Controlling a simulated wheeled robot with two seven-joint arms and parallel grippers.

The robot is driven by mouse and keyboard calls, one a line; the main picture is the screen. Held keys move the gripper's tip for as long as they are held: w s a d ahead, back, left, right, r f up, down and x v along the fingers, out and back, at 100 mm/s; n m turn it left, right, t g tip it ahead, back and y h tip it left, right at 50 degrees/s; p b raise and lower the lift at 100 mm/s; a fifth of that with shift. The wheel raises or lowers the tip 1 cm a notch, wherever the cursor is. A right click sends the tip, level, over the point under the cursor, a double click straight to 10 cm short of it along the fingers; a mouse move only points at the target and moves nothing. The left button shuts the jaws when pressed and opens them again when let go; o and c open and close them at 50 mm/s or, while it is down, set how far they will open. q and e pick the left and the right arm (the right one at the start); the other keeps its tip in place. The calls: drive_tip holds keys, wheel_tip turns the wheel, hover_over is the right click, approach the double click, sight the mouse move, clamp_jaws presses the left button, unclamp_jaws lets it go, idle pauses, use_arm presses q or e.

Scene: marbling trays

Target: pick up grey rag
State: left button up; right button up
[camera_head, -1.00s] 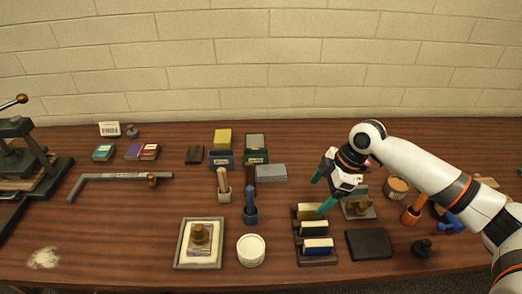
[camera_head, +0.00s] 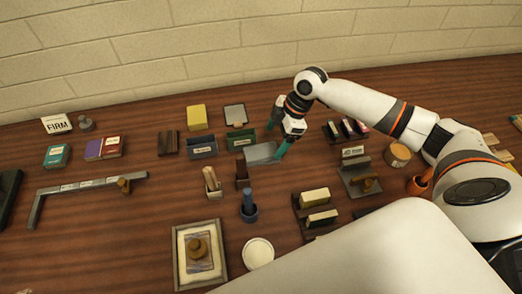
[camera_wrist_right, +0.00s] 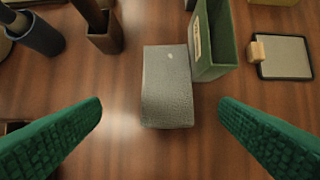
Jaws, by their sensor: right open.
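The grey rag (camera_head: 262,153) is a folded, textured block lying on the table in the head view, beside a green box. In the right wrist view the rag (camera_wrist_right: 167,88) lies between and beyond my two green fingertips, apart from both. In the right wrist view the right gripper (camera_wrist_right: 160,118) shows wide apart fingers. My left gripper is not in view.
The green box (camera_wrist_right: 212,40) stands close to the rag's right side in the wrist view. A brown wooden holder (camera_wrist_right: 104,32) and a dark blue cylinder (camera_wrist_right: 34,34) stand to the left. Bare table lies in front of the rag.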

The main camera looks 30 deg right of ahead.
sight(268, 150)
drive_tip(key=shift+w+a+f, duration=0.2)
drive_tip(key=shift+w+f, duration=0.05)
drive_tip(key=shift+f, duration=0.4)
drive_tip(key=p+x, duration=0.1)
drive_tip(key=x, duration=0.1)
drive_tip(key=p+x, duration=0.1)
drive_tip(key=x, duration=0.1)
drive_tip(key=shift+d+f, duration=0.3)
drive_tip(key=shift+d, duration=0.05)
drive_tip(key=shift+w+a+f, duration=0.1)
drive_tip(key=shift+w+f, duration=0.05)
drive_tip(key=shift+f, duration=0.15)
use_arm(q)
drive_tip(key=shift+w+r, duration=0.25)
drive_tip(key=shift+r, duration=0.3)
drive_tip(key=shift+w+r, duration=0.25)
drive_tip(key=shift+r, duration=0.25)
use_arm(e)
drive_tip(key=c, duration=1.1)
